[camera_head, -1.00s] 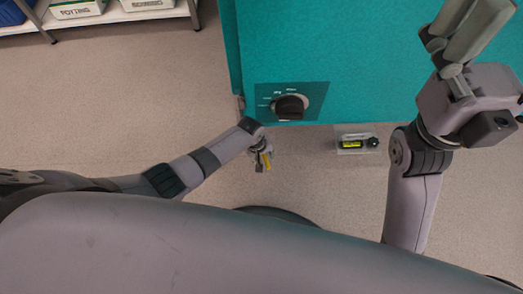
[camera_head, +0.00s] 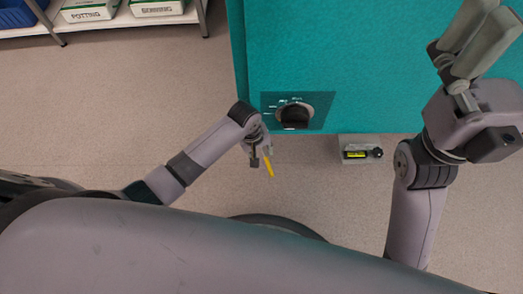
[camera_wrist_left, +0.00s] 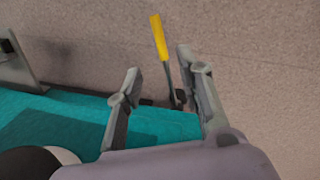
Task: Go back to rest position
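My left gripper (camera_head: 262,157) hangs just below the front edge of the teal chamber, beside and below its black dial knob (camera_head: 295,116). It is clear of the knob. In the left wrist view its two fingers (camera_wrist_left: 160,78) stand apart. A yellow-ended lever or rod (camera_wrist_left: 158,36) shows between and beyond them; I cannot tell what it is fixed to. It also shows beside the gripper in the head view (camera_head: 269,166). My right gripper (camera_head: 490,30) is raised at the upper right in front of the chamber. Its fingers lie side by side from this angle, with nothing seen in them.
The teal chamber (camera_head: 370,60) fills the upper right. A small box with a yellow display (camera_head: 358,153) sits at its lower edge. A shelf with white bins (camera_head: 90,10) stands at the upper left. The floor (camera_head: 110,110) at the left is clear.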

